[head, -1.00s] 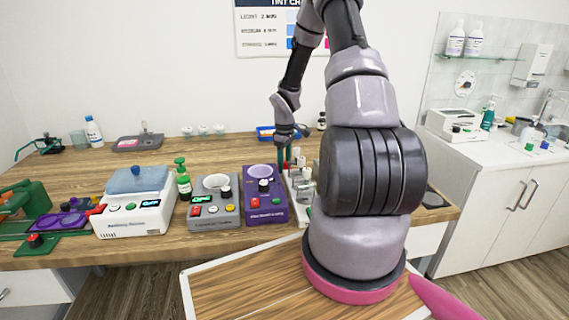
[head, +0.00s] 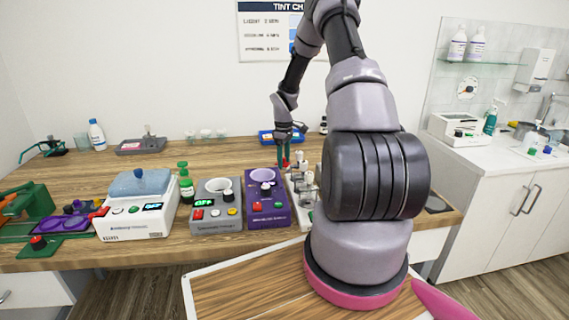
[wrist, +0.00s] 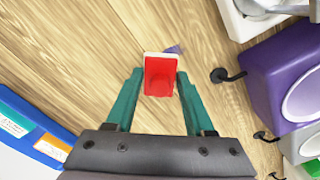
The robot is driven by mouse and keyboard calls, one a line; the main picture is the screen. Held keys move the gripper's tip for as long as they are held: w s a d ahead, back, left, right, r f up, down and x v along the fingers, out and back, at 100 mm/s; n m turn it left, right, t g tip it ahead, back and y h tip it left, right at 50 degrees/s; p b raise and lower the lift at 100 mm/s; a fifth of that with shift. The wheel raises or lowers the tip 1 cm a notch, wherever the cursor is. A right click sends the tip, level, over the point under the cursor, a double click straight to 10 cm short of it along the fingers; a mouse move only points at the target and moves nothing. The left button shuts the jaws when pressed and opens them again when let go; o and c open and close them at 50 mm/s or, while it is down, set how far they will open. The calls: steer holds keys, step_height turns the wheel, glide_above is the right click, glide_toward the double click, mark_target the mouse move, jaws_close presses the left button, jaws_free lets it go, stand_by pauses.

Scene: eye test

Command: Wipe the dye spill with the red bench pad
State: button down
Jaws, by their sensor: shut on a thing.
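My gripper (wrist: 160,88) is shut on the red bench pad (wrist: 161,75), which sits between its two teal fingertips in the wrist view. The pad has a pale strip along its far edge. A small purple patch (wrist: 174,49), seemingly the dye spill, shows on the wood just beyond the pad's far right corner. The rest of it is hidden behind the pad. In the head view my gripper (head: 284,152) points down over the bench with the red pad (head: 285,163) at its tips. I cannot tell whether the pad touches the bench.
A blue tray (head: 265,136) lies behind my gripper. A purple device (head: 267,208), a grey device (head: 215,215) and a rack of vials (head: 304,190) stand in front of it. A green bottle (head: 186,185) and a white scale (head: 138,215) are further left. Bare wood (head: 225,155) lies left of my gripper.

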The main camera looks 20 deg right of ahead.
steer(key=shift+w+d+f, duration=0.1)
steer(key=shift+w+d, duration=0.15)
steer(key=shift+w, duration=0.65)
steer(key=shift+w+d+f, duration=0.1)
steer(key=shift+w+d, duration=0.15)
steer(key=shift+w, duration=0.65)
steer(key=shift+w+d+r, duration=0.1)
steer(key=shift+d+r, duration=0.05)
steer(key=shift+d, duration=0.1)
